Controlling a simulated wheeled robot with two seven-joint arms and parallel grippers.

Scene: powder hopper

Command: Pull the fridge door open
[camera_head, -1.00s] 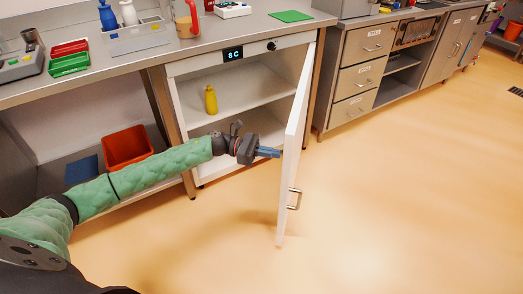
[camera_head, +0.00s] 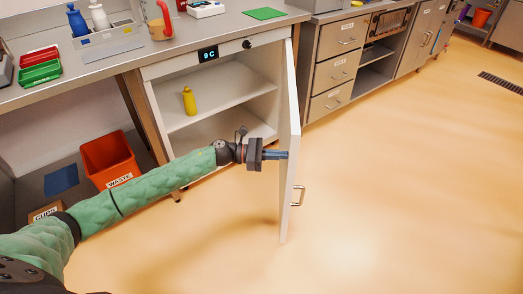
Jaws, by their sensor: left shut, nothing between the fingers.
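The white fridge (camera_head: 160,75) stands under the counter, with a display reading 9 C. Its door (camera_head: 289,190) stands wide open, hinged at the right and seen nearly edge-on. The metal door handle (camera_head: 298,196) is on the door's right-hand, outer side. My left gripper (camera_head: 285,155) is shut and empty, at the inner side of the door, with its fingertips at or very near the door; contact is hard to tell. A yellow bottle (camera_head: 189,101) stands on the shelf inside. My right gripper is not in view.
An orange waste bin (camera_head: 109,160) stands under the counter at the left. Steel drawers (camera_head: 338,68) stand right of the fridge. The counter (camera_head: 215,32) holds trays, bottles and a jug. The floor right of the door is clear.

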